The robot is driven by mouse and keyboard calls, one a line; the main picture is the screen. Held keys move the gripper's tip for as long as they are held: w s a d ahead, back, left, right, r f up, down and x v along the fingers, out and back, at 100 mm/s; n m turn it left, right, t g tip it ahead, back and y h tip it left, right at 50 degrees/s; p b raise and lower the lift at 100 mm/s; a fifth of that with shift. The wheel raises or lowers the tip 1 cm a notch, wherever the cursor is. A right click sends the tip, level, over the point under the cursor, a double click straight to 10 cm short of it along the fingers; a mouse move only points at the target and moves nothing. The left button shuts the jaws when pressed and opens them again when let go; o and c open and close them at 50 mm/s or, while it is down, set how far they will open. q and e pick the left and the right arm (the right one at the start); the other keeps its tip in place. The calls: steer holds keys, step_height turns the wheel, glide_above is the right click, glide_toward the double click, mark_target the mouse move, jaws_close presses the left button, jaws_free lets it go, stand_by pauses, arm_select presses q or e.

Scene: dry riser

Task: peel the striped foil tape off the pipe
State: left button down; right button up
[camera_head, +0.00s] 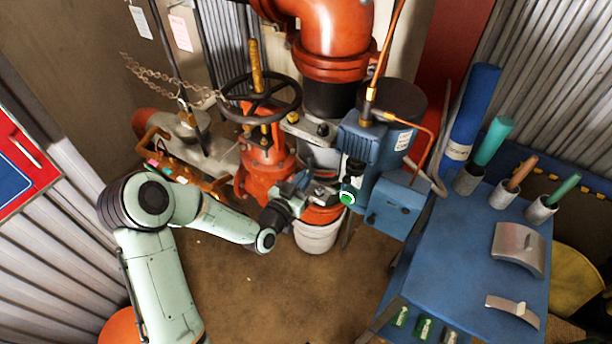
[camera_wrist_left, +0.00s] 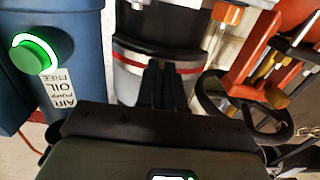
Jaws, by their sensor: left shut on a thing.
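The pipe (camera_head: 331,98) runs down behind the valve and blue pump, with a dark section below its orange-red elbow. In the left wrist view, the striped foil tape (camera_wrist_left: 128,82) is a silvery band with a red stripe around the pipe (camera_wrist_left: 150,22). My left gripper (camera_head: 312,190) is at the front of the pipe, low between the valve and the pump. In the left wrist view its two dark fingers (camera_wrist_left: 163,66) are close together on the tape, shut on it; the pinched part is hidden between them. My right gripper is not in view.
A blue pump (camera_head: 362,143) with a green-lit button (camera_head: 347,198) stands close right of the gripper. An orange valve with a black handwheel (camera_head: 262,98) is close left. A white bucket (camera_head: 318,236) sits below. A blue table (camera_head: 460,262) holds tubes and curved metal pieces.

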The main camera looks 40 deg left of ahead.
arm_select(q)
steer(key=s, duration=0.8)
steer(key=shift+s+d, duration=0.25)
steer(key=shift+d, duration=0.2)
steer(key=shift+s, duration=0.1)
stand_by(0.6)
